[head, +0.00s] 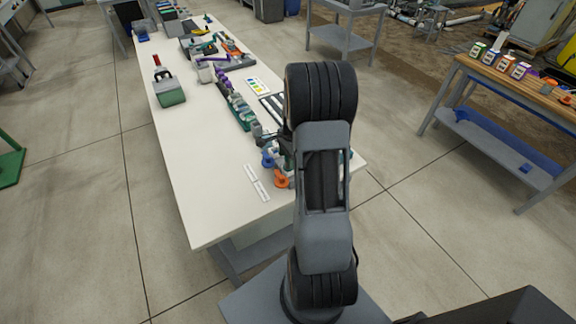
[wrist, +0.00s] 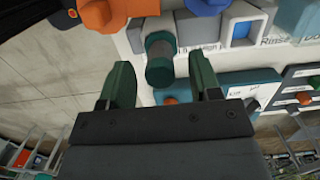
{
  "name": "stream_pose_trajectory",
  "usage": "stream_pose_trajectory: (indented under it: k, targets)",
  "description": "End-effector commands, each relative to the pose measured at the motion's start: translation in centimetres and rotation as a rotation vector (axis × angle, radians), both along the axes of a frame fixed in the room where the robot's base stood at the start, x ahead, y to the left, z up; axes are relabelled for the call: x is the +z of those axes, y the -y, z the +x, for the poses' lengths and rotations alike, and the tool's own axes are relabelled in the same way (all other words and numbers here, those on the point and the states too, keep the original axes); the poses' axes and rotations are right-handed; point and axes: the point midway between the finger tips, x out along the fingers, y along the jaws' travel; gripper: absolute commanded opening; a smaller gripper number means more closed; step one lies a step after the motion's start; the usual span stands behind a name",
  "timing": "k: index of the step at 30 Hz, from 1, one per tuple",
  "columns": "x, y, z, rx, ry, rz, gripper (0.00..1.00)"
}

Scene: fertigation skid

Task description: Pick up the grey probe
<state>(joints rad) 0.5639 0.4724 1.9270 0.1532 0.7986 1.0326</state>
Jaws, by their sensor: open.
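My gripper (wrist: 161,72) shows in the wrist view with its two green fingers apart and nothing held between them. A short upright-looking cylinder with a grey middle and dark teal ends (wrist: 160,58) lies between and just beyond the fingertips; it may be the grey probe, but I cannot tell for sure. No contact with either finger is visible. In the head view my arm hides the gripper and most of this spot.
An orange knob-like part (wrist: 105,12) and a blue one (wrist: 205,5) are at the top of the wrist view. A teal box with an orange knob (wrist: 170,98) lies below the cylinder.

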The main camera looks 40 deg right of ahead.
Motion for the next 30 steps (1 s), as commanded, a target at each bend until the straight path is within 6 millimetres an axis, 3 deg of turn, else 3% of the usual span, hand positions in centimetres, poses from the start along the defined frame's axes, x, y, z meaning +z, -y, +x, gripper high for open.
stream_pose_trajectory:
  k: [6, 15, 30]
  targets:
    - [-2.2, -0.3, 0.0, 0.0, -0.002, 0.001, 0.57]
    - [-2.6, -0.3, 0.1, 0.0, 0.0, 0.0, 0.57]
    - [-2.5, -0.3, 0.1, 0.0, 0.0, 0.0, 0.11]
